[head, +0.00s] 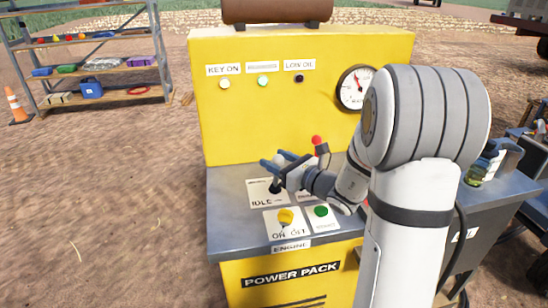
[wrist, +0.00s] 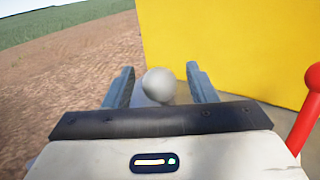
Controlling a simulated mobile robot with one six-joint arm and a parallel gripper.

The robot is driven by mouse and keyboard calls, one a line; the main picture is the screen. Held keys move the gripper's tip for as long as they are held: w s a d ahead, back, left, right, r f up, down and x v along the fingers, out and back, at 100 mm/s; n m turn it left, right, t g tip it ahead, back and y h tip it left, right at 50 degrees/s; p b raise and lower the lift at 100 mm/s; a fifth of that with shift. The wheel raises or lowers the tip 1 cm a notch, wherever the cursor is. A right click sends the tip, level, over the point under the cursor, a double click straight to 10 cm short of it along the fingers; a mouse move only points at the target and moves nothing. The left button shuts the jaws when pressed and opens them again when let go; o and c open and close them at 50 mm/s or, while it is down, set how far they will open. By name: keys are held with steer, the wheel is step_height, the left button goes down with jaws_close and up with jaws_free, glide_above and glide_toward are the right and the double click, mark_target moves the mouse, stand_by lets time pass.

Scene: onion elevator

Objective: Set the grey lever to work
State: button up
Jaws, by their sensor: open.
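The grey lever's round knob (wrist: 158,84) shows in the wrist view between the two fingers of my gripper (wrist: 160,82), with gaps on both sides. In the head view the lever (head: 275,186) rises from a white plate marked IDLE (head: 262,202) on the grey console top. My gripper (head: 274,160) is open there, its blue fingers around the lever's top. The fingers partly hide the knob and shaft in the head view.
A red-knobbed lever (head: 317,141) stands close right of my gripper; it also shows in the wrist view (wrist: 306,108). A yellow key switch (head: 286,216) and green button (head: 321,211) sit in front. The yellow panel (head: 300,110) with lamps and gauge (head: 356,88) rises behind.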

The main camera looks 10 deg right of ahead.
steer(key=shift+x, duration=0.9)
steer(key=shift+c, duration=0.4)
